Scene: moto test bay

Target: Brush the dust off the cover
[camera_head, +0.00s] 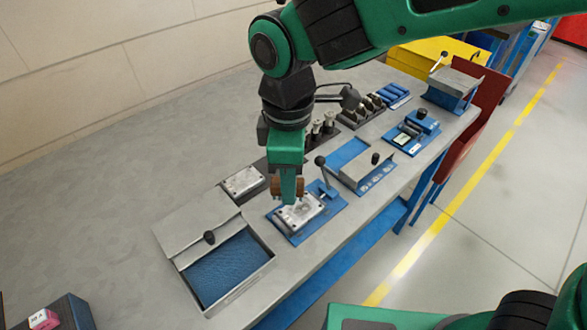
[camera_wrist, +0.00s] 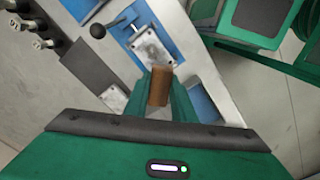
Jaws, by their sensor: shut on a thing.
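My gripper (camera_head: 289,193) points down and is shut on a brown block-like piece (camera_wrist: 160,84), which looks like the brush's handle; it also shows in the head view (camera_head: 303,187). Any bristles are hidden. Just below is a silvery metal cover (camera_head: 304,213) on a blue fixture (camera_head: 330,207) with a black-knobbed lever. The cover also shows in the wrist view (camera_wrist: 153,50), beyond the fingertips. I cannot tell whether the brush touches it. Its top has uneven pale patches. A second similar metal plate (camera_head: 243,181) lies on a dark base to the left.
An open bin with blue lining (camera_head: 225,268) and a black-knobbed lid is at the front left. The lever's knob (camera_head: 320,160) stands close right of my gripper. A grey sliding-cover fixture (camera_head: 366,170) and a blue tray (camera_head: 411,137) stand farther right.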

